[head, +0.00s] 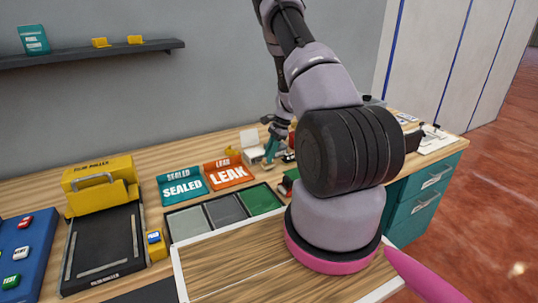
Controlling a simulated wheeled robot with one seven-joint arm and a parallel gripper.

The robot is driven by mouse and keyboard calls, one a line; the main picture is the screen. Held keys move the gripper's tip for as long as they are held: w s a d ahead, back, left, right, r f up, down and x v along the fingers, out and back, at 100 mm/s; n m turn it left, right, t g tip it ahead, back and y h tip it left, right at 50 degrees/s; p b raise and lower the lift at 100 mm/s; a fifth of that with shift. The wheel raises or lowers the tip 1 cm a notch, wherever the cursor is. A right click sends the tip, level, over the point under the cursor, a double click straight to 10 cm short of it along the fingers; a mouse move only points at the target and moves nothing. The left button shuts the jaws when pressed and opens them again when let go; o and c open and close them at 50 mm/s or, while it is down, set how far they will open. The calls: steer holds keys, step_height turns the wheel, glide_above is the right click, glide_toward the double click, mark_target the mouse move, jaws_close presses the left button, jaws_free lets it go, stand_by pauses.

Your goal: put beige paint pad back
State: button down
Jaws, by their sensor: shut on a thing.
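My gripper (270,152) is small in the head view, behind my own large arm link, with teal parts pointing down over the back of the bench. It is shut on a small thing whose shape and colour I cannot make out. A cream-white box-like thing (250,146) stands just left of the gripper; whether they touch is unclear. I cannot pick out the beige paint pad for certain. A tray with grey (187,221), dark grey (225,208) and green (260,199) compartments lies in front of the gripper. Its right end is partly hidden by my arm.
A yellow-and-black film roller (103,235) and a blue board (22,250) are at left. A white-edged wooden board (235,262) lies in front.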

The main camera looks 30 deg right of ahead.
steer(key=shift+f, duration=0.55)
stand_by(0.4)
jaws_free()
stand_by(0.3)
steer(key=shift+r, duration=4)
steer(key=s+a+r+n+t, duration=0.1)
steer(key=s+a+r+n, duration=0.15)
steer(key=r, duration=0.65)
steer(key=s+a+r+n+t, duration=0.15)
steer(key=a+r, duration=0.25)
steer(key=r, duration=0.4)
steer(key=s+a+r+n, duration=0.2)
steer(key=a+r, duration=0.1)
steer(key=r, duration=0.6)
steer(key=s+a+r+n+t+h, duration=0.1)
steer(key=s+a+r+n+t, duration=0.1)
steer(key=s+r, duration=0.4)
steer(key=s+a+r+n+t+h, duration=0.1)
steer(key=s+a+r+n+t, duration=0.2)
steer(key=s+r, duration=0.4)
steer(key=s+a+n, duration=0.1)
steer(key=s+n, duration=0.1)
steer(key=s, duration=0.6)
steer(key=shift+a+n+h, duration=0.25)
steer(key=shift+n+h, duration=0.05)
